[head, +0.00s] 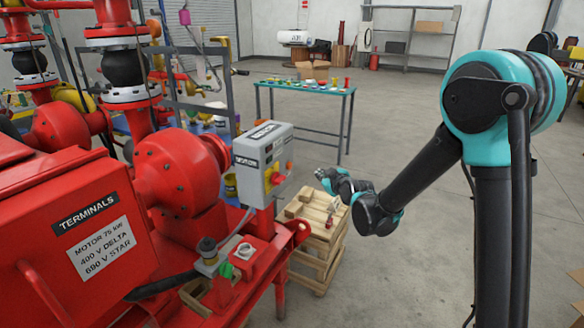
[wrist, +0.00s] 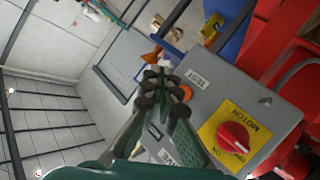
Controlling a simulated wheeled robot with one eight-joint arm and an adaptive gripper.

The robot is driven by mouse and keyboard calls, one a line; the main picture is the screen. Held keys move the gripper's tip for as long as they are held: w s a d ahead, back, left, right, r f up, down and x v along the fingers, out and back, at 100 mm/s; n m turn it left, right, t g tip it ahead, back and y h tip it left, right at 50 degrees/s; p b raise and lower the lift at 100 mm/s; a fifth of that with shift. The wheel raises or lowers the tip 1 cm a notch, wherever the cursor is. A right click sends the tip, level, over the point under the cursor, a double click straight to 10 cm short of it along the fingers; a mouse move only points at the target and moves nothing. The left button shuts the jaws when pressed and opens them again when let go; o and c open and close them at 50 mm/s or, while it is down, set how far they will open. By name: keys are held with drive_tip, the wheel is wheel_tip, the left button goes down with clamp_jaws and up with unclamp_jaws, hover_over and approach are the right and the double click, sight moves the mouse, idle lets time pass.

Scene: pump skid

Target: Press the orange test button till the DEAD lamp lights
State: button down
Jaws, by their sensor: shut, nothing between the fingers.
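The grey control box (head: 250,180) stands on the red skid; it also shows in the wrist view (wrist: 205,100), turned round. Its face carries a TEST label (wrist: 196,79) and a red knob on a yellow MOTOR plate (wrist: 233,137). An orange spot that looks like the test button (wrist: 187,92) shows just right of my fingertips, partly covered by them. My gripper (wrist: 160,80) is shut and empty in front of the box face; contact cannot be told. In the head view my gripper (head: 322,176) is right of the box. I cannot make out the DEAD lamp or its state.
The red TERMINALS housing (head: 75,240) and red pump casing (head: 180,170) fill the left. Wooden pallets (head: 318,240) are stacked below my gripper. A blue-green table (head: 305,90) with small items stands behind. The concrete floor to the right is open.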

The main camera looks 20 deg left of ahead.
drive_tip(key=a, duration=0.8)
drive_tip(key=shift+w+a, duration=0.15)
drive_tip(key=shift+w, duration=0.15)
drive_tip(key=shift+a, duration=0.15)
idle(1.1)
drive_tip(key=shift+a, duration=0.25)
drive_tip(key=shift+w+a, duration=0.1)
drive_tip(key=shift+a, duration=0.35)
idle(0.8)
drive_tip(key=shift+d, duration=0.85)
drive_tip(key=shift+s+d, duration=0.15)
drive_tip(key=shift+d, duration=1.15)
drive_tip(key=shift+s+d, duration=0.15)
drive_tip(key=shift+d, duration=1.1)
